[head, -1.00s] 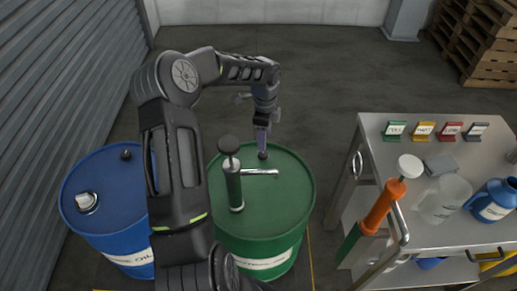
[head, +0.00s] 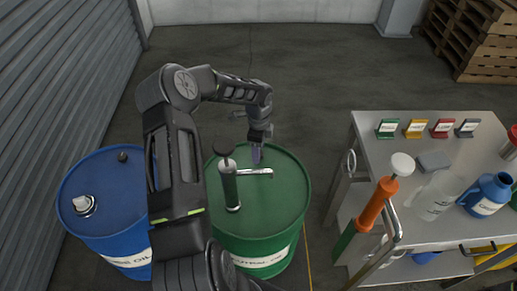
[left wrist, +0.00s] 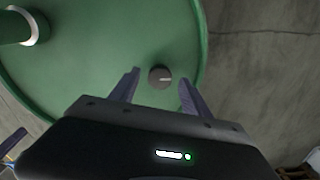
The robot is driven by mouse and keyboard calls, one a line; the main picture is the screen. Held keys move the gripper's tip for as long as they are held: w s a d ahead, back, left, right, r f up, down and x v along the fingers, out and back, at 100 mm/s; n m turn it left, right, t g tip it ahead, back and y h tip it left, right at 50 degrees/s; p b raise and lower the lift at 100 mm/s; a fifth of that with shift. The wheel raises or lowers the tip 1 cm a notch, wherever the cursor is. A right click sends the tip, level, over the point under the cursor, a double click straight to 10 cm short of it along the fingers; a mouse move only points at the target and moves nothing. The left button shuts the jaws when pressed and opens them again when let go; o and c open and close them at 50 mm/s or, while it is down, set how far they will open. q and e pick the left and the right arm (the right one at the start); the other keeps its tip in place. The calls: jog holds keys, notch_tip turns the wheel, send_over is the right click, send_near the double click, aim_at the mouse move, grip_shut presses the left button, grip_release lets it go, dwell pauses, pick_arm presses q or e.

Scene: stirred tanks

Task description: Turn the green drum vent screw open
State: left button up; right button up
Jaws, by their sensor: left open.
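The green drum (head: 287,200) stands upright in the middle of the head view. Its vent screw (left wrist: 160,77) is a small dark round knob with a light mark, seen on the drum top in the left wrist view. My left gripper (head: 257,155) reaches down over the far part of the drum top and hides the screw in the head view. In the left wrist view the open fingers (left wrist: 159,82) appear on either side of the screw, with gaps on both sides. I cannot tell whether the tips are down at its height. My right gripper is not in view.
A blue drum (head: 110,178) stands at left. A metal cart (head: 400,160) with bottles and an orange pump (head: 376,205) is at right.

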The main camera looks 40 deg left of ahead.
pick_arm(q)
jog(key=shift+f, duration=0.3)
grip_shut()
dwell(0.5)
